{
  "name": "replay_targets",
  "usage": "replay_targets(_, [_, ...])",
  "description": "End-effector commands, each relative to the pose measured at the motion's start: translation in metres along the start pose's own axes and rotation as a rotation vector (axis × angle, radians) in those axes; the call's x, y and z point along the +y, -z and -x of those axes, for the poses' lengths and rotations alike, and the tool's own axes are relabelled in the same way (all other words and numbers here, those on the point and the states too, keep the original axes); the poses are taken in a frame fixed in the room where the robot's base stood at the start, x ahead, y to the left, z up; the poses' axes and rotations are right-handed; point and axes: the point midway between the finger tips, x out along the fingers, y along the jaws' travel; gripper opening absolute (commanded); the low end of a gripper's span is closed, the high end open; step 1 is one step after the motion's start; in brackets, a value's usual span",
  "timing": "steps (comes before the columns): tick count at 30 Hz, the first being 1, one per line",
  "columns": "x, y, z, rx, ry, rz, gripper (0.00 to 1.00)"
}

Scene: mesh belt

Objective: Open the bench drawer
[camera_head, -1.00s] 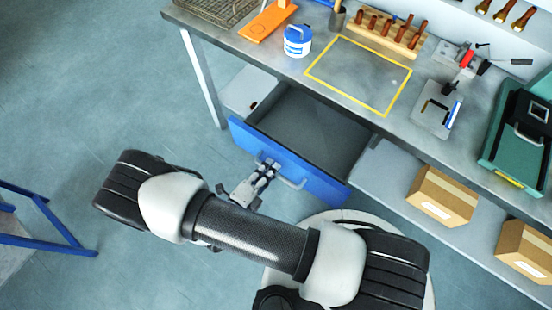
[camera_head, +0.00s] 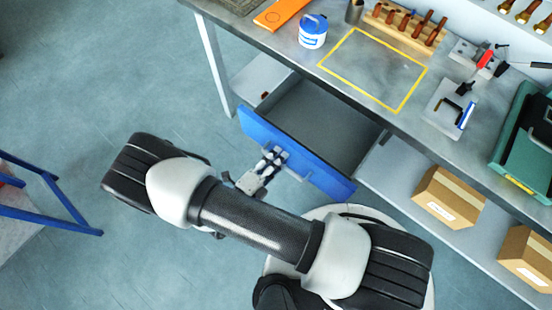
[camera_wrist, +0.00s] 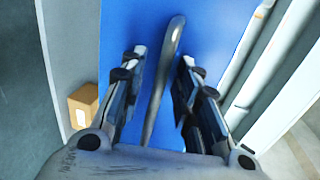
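The bench drawer has a blue front (camera_head: 320,176) and a grey inside (camera_head: 315,115). It stands pulled well out from under the bench top in the head view. Its curved grey handle (camera_wrist: 158,95) runs between my fingers in the wrist view. My gripper (camera_head: 275,154) is at the middle of the drawer front. In the wrist view my gripper (camera_wrist: 162,58) has its fingers spread, one on each side of the handle, with visible gaps on both sides. The drawer's inside looks empty where I can see it.
The bench top (camera_head: 300,58) holds a blue-and-white can (camera_head: 312,31), a tool rack (camera_head: 405,28) and a green case (camera_head: 525,145). Cardboard boxes (camera_head: 449,197) sit on the lower shelf. A blue-framed stand (camera_head: 50,212) is at far left. Open floor lies between it and the drawer.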

Motion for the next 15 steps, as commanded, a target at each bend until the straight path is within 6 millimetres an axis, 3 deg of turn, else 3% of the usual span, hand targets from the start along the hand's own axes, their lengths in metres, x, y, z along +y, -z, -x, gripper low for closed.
replay_targets(5, [0.000,-0.001,0.012,-0.004,0.000,0.000,0.30])
replay_targets(15, [0.000,-0.002,0.082,-0.007,-0.001,-0.002,0.30])
